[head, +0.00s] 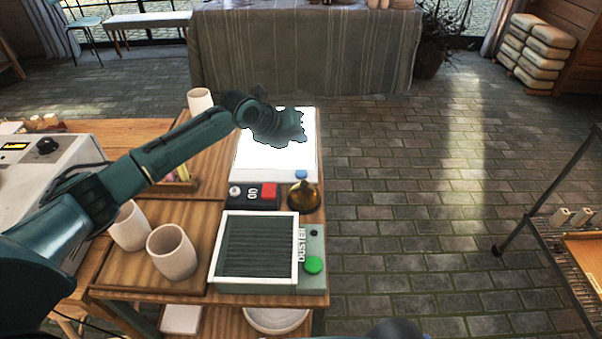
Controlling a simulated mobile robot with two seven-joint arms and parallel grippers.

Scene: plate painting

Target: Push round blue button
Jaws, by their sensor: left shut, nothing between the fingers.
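The round blue button (301,174) sits at the front right corner of a bright white lit panel (250,163) on the wooden table. My left arm reaches in from the left over the table. My left gripper (290,128) is shut and empty above the far part of the panel. It is beyond the blue button in the picture and apart from it. My right gripper is not in view.
Nearer stand a red and black switch box (255,196), a brass bell-shaped object (304,198) and a duster unit (256,250) with a green button (314,264). Clay cups (172,252) stand at the left. A wire rack (560,245) stands at the right; open paved floor lies between.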

